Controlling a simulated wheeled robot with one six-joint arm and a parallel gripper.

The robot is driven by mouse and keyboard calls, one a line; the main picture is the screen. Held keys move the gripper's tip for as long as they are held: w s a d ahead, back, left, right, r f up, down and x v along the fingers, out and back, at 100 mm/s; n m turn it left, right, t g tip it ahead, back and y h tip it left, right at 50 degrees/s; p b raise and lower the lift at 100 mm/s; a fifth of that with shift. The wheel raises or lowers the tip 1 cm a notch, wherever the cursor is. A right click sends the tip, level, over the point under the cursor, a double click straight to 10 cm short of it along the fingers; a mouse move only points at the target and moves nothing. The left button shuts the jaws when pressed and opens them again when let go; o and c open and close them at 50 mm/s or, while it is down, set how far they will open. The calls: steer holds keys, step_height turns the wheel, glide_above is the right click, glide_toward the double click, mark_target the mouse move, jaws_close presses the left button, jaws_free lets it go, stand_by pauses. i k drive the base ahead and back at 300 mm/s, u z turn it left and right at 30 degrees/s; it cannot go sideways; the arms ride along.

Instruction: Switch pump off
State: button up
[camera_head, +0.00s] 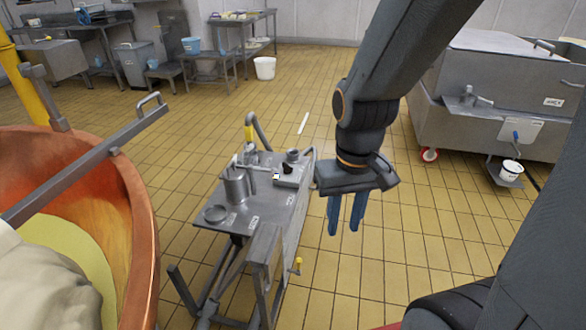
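A steel cart (225,226) stands in the middle of the floor. A small grey box (290,177) with a dark knob-like switch (287,168) sits near its back right edge; the switch's setting is too small to read. A curved grey pipe and a yellow-handled fitting (249,133) rise behind it, perhaps part of the pump. My gripper (345,231) hangs to the right of the cart, fingers pointing down. Its two blue fingers are apart with nothing between them, and it appears clear of the cart.
A large steel tank (450,125) on wheels stands at the right.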

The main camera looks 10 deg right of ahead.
mark_target(288, 170)
steer(key=u, duration=0.15)
steer(key=k, duration=0.4)
steer(key=z, duration=0.8)
steer(key=i, duration=1.1)
steer(key=u, duration=0.55)
